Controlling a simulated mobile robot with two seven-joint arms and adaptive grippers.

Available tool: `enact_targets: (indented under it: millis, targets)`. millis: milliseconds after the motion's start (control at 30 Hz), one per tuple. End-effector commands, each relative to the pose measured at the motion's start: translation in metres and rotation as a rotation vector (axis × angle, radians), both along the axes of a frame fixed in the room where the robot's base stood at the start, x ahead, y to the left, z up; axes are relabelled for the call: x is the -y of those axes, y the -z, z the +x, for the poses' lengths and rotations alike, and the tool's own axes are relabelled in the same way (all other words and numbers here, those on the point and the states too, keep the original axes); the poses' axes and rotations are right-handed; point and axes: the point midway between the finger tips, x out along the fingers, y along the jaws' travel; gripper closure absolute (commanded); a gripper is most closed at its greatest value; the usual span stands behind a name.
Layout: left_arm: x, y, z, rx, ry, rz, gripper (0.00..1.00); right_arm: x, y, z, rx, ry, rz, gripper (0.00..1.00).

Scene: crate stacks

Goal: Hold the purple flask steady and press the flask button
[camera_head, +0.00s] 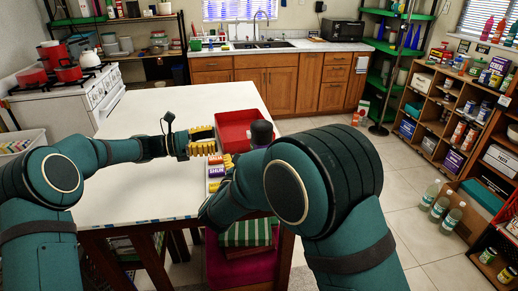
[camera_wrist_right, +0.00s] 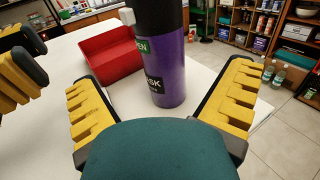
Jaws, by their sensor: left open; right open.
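The purple flask (camera_wrist_right: 170,65) has a black top and stands upright on the white table between the fingers of my right gripper (camera_wrist_right: 162,78). That gripper is open, with gaps on both sides of the flask. In the head view only the flask's dark top (camera_head: 262,133) shows above my right arm, which hides the rest. My left gripper (camera_head: 208,141) is open and empty, left of the flask. Its yellow fingers also show in the right wrist view (camera_wrist_right: 22,68).
A red tray (camera_head: 236,117) sits on the white table (camera_head: 130,180) just behind the flask. Small boxes (camera_head: 215,172) lie near the table's right edge, partly hidden by my right arm. The table's left part is clear. Shelves (camera_head: 440,120) stand far right.

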Motion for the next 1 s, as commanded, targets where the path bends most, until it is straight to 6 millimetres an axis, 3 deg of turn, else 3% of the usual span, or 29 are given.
enact_targets:
  millis: [300, 500, 967, 1000]
  targets:
    - [0.000, 0.000, 0.000, 0.000, 0.000, 0.000, 0.54, 0.020, 0.000, 0.054, -0.001, 0.003, 0.001, 0.00]
    - [0.000, 0.000, 0.000, 0.000, 0.000, 0.000, 0.54, 0.027, 0.000, 0.079, -0.001, 0.001, 0.000, 0.00]
    - [0.000, 0.000, 0.000, 0.000, 0.000, 0.000, 0.54, 0.031, 0.000, 0.090, -0.002, -0.001, 0.001, 0.00]
    - [0.000, 0.000, 0.000, 0.000, 0.000, 0.000, 0.54, 0.031, 0.000, 0.090, -0.002, -0.001, 0.001, 0.07]
